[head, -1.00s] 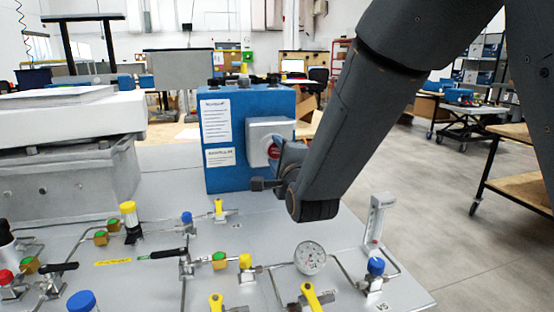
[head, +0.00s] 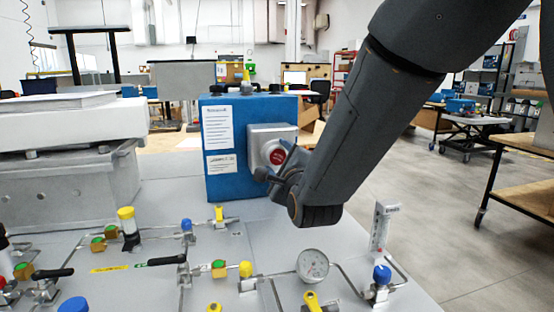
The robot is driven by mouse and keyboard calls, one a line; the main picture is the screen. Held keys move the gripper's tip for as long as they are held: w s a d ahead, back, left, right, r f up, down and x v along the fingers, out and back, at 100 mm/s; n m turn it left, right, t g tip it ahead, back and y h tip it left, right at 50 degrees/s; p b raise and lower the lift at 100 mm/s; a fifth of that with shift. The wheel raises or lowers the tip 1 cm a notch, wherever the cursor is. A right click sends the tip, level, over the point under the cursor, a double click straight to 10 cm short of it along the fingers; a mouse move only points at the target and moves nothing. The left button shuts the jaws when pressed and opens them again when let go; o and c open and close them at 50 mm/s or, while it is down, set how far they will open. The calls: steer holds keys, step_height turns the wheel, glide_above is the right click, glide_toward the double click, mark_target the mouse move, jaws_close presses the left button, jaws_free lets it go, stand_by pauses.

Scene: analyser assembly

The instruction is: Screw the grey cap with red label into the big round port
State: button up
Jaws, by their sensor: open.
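The grey cap with the red label (head: 276,153) sits at the round port on the light grey square plate (head: 258,137), on the front of the blue box (head: 222,185). Its red face points outward, and its right edge is partly covered by my gripper. The port itself is hidden behind the cap, and I cannot tell how deep the cap sits. My gripper (head: 275,170) is open just in front of and below the cap, with no object seen between its fingers. I cannot tell whether a finger still touches the cap.
Below the box lies a grey panel with thin pipes, yellow and blue knobs, a round gauge (head: 312,264) and a clear upright flow meter (head: 381,230). A large grey block (head: 60,190) stands at the left. The floor at the right is clear before a wooden-topped cart.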

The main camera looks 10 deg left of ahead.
steer(key=n, duration=0.7)
steer(key=shift+d+f, duration=0.1)
steer(key=shift+f, duration=0.05)
steer(key=n, duration=0.3)
steer(key=shift+n+p, duration=0.3)
steer(key=shift+p, duration=0.05)
steer(key=n, duration=0.3)
steer(key=shift+w+d+f+n, duration=0.1)
steer(key=shift+n, duration=0.2)
steer(key=n+p, duration=0.1)
steer(key=n, duration=0.3)
steer(key=shift+n, duration=0.4)
steer(key=n, duration=0.4)
steer(key=shift+d+f+n+p, duration=0.1)
steer(key=shift+f+n+p, duration=0.05)
steer(key=shift+n+p, duration=0.2)
steer(key=shift+c, duration=0.4)
